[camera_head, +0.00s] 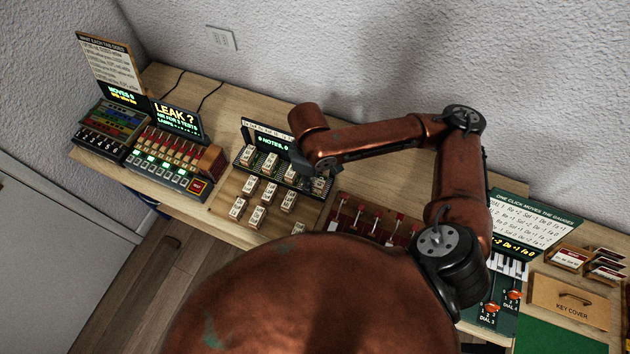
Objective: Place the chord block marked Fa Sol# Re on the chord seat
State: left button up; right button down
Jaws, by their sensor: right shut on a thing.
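Several small pale blocks with tiny markings stand in a dark rack (245,167) and on the wooden tray (223,209) in front of it. The markings are too small to read, so I cannot tell which block is Fa Sol# Re. My right gripper (318,177) is at the right end of the rack, below the end of my copper arm. It is shut on a pale block (320,186), mostly hidden by the gripper and wrist. I cannot make out the chord seat for certain. My left gripper is not in view.
A screen (274,141) stands behind the rack, partly covered by my arm. Red-handled levers (361,215) stand to the right. A KEY COVER box (570,301) and labelled pieces (567,258) are at the far right.

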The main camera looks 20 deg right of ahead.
jog(key=s+a+n+p, duration=0.5)
jog(key=a+n, duration=0.1)
jog(key=n, duration=1.2)
jog(key=w+d+f, duration=0.1)
jog(key=w+d, duration=0.1)
jog(key=w+d+f, duration=0.1)
jog(key=w+d, duration=0.1)
jog(key=w+d+f, duration=0.1)
jog(key=w+d, duration=0.1)
jog(key=shift+w+d, duration=0.2)
jog(key=shift+w, duration=0.1)
jog(key=w+d+f, duration=0.1)
jog(key=w+f, duration=0.1)
jog(key=f, duration=0.1)
jog(key=w+d+f, duration=0.1)
jog(key=shift+d+f, duration=0.35)
jog(key=shift+f, duration=0.05)
jog(key=f, duration=0.2)
jog(key=f+p, duration=0.1)
jog(key=shift+w+d+f, duration=0.2)
jog(key=shift+w+d, duration=0.1)
jog(key=shift+d, duration=0.1)
jog(key=shift+f, duration=0.5)
